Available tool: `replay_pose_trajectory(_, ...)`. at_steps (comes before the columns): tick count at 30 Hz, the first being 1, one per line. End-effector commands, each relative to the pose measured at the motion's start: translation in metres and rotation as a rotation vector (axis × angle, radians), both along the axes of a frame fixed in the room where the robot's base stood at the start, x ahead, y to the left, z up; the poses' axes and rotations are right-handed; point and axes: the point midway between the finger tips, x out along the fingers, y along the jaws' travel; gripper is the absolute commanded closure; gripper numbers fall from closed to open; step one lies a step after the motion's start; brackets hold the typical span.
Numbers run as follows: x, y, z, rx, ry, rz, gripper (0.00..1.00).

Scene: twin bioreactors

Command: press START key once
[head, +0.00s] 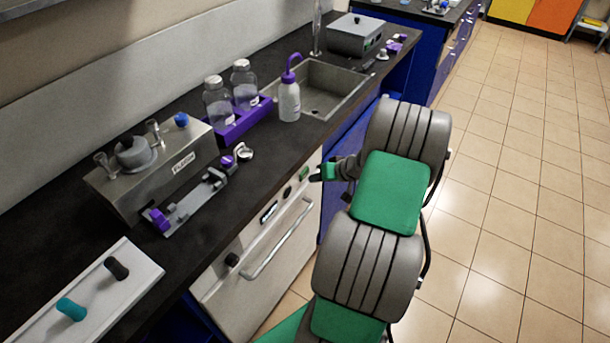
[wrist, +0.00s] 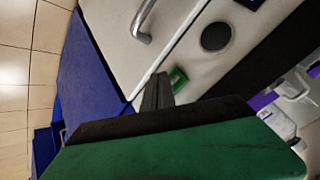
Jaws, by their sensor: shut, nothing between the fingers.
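A small green key (head: 303,173), likely the START key, is on the front panel of a white under-counter appliance (head: 222,291), near its right end. It also shows in the wrist view (wrist: 177,77), just beside the fingertips. My gripper (head: 316,177) is shut and empty, its dark fingers pointing at the panel. In the wrist view the fingertips (wrist: 157,80) lie close to the key and hide part of the panel around it. I cannot tell whether they touch the key. No lettering on it is readable.
The panel also has a dark knob (head: 232,259), a dark display (head: 268,212) and a bar handle (head: 278,240) below. A round dark part (wrist: 215,36) is near the key. The dark counter (head: 262,178) overhangs the panel. Tiled floor (head: 500,220) is clear to the right.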

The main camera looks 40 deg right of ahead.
Motion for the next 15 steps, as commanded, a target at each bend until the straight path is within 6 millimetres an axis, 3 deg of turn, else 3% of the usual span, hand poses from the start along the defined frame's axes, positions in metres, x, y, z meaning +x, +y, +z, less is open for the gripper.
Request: replay_pose_trajectory(15,0.0075,0.0023,0.0002,-0.001,0.000,0.001,1.00)
